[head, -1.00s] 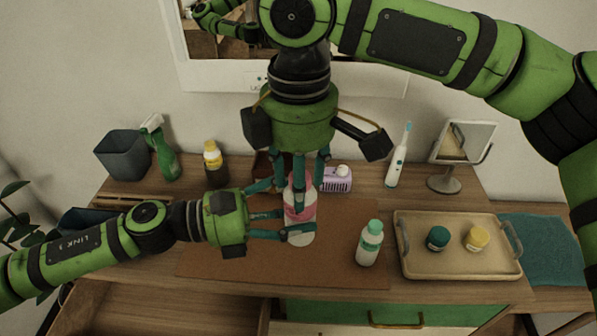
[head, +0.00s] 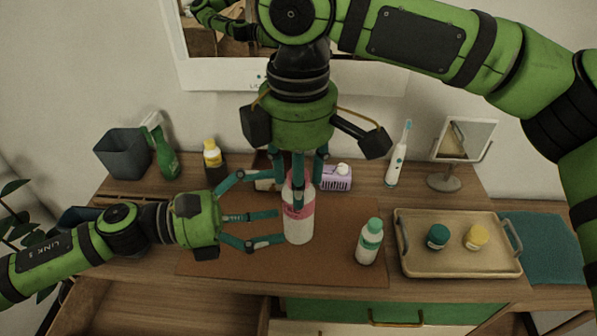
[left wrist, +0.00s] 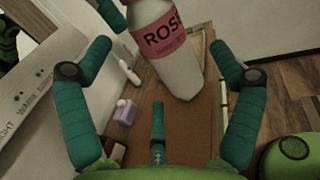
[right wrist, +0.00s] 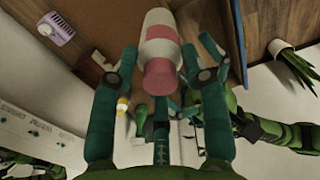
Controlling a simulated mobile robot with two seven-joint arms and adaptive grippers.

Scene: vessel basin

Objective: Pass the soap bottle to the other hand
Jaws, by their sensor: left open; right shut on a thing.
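The soap bottle (head: 299,228), white with a pink label and pink top, is upright over the brown mat. My right gripper (head: 299,188) comes down from above and is shut on its upper part. The bottle also shows in the left wrist view (left wrist: 178,68), where its label reads "ROS", and in the right wrist view (right wrist: 158,48) between the fingers. My left gripper (head: 272,225) is open and empty just left of the bottle, its fingers pointing at it. I cannot tell whether the bottle's base touches the mat.
A white bottle with a green cap (head: 369,242) stands to the right, beside a tray (head: 425,268) with two jars. A yellow-capped bottle (head: 213,160), green spray bottle (head: 163,155) and grey bin (head: 122,153) stand back left.

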